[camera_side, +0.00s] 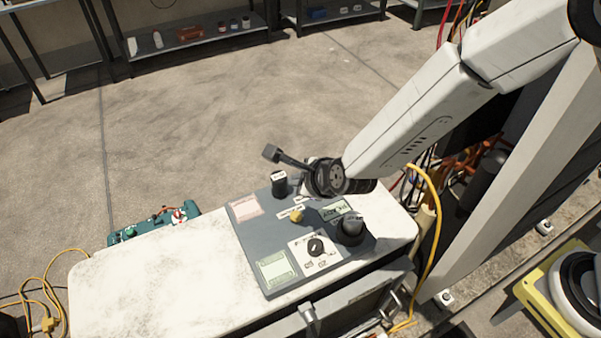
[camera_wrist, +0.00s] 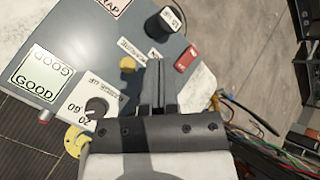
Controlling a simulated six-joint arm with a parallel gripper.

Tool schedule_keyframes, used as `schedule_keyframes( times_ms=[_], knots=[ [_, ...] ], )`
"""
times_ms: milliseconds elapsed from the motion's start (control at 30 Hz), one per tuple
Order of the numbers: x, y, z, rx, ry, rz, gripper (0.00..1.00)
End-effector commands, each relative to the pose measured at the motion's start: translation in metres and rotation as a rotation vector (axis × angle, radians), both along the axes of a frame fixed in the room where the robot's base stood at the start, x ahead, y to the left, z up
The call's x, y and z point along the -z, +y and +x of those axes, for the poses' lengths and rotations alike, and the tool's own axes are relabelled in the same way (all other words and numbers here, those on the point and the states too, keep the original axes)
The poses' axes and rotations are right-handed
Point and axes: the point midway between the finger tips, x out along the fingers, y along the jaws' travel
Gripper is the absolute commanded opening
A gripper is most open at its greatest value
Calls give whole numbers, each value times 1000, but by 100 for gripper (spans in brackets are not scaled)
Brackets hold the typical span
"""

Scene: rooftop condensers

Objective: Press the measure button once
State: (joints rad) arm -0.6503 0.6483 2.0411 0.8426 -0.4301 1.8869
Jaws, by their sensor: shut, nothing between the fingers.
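The yellow button (camera_side: 297,214) stands on the grey panel (camera_side: 258,232), beside a small label. In the wrist view the yellow button (camera_wrist: 128,63) is left of my fingertips, near a label that seems to read MEASURE (camera_wrist: 133,48). My gripper (camera_wrist: 157,65) is shut and empty, with its two fingers together. In the side view my wrist end hangs over the panel's far right part and the fingertips are hidden. I cannot tell their height above the panel; they appear apart from the yellow button.
A dial (camera_side: 316,246), black cylinders (camera_side: 279,186) (camera_side: 350,229), a pink pad (camera_side: 246,206) and a green pad (camera_side: 275,268) are on the panel. A red part (camera_wrist: 186,58) lies right of my fingertips. The white bench (camera_side: 150,280) is clear at left.

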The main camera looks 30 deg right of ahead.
Motion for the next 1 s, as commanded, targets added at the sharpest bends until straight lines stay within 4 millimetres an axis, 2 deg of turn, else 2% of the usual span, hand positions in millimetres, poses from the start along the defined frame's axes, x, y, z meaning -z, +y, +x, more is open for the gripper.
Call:
schedule_keyframes(
  times_ms=[267, 467, 1000],
  knots=[
    [3, 0, 0, -1, 0, -2, 0],
    [13, -1, 0, -1, 1, -4, 0],
    [66, 0, 0, -2, 2, -3, 0]
  ],
)
